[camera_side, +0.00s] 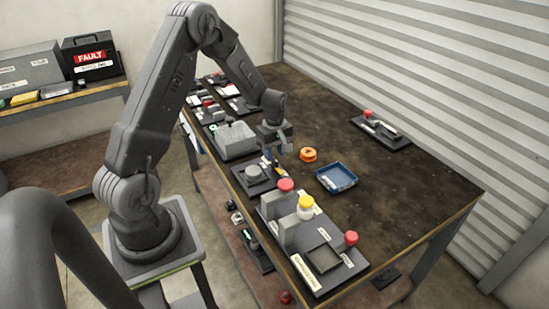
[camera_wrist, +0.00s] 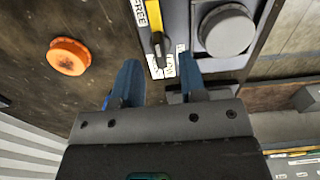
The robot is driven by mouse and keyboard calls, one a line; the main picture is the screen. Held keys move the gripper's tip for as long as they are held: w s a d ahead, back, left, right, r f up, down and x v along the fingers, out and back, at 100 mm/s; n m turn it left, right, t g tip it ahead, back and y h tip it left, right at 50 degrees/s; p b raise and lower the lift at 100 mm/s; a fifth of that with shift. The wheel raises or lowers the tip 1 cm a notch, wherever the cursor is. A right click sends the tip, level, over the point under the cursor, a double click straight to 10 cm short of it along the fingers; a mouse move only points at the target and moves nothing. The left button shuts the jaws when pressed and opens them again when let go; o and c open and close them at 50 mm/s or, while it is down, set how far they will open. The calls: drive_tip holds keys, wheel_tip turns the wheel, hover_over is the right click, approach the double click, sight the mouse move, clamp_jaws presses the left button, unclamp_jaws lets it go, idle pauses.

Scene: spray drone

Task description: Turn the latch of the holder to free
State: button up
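The latch (camera_wrist: 155,22) is a yellow lever with a black end, on a grey plate beside a round grey cap. The lever's black end points toward my gripper, at a white label whose text I cannot read for certain. A FREE label (camera_wrist: 139,12) lies to the lever's left. The holder (camera_side: 254,178) with its round cap stands near the table's left edge in the side view; the cap also shows in the wrist view (camera_wrist: 228,32). My gripper (camera_wrist: 158,64) is open and empty, its blue fingers apart near the lever's black end. Contact cannot be told.
A grey block (camera_side: 235,139) stands behind the holder. A base with red and yellow capped parts (camera_side: 306,207) stands in front. The table's right side is mostly clear.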

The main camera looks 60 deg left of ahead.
sight(275, 159)
wheel_tip(275, 159, up, 11)
idle(0.3)
drive_tip(key=shift+r, duration=0.15)
drive_tip(key=s+d+r+m+t, duration=0.1)
drive_tip(key=s+d+r+m, duration=0.2)
drive_tip(key=d+r+m, duration=0.35)
drive_tip(key=s+d+r+m+t, duration=0.2)
drive_tip(key=s+d+r+m, duration=0.2)
drive_tip(key=s+d+m, duration=0.2)
drive_tip(key=s+d+r+m+t, duration=0.2)
drive_tip(key=s+d+r+m, duration=0.2)
drive_tip(key=s+d, duration=0.6)
drive_tip(key=shift+s+m+t, duration=0.3)
drive_tip(key=shift+s+m, duration=0.05)
drive_tip(key=shift+m, duration=0.5)
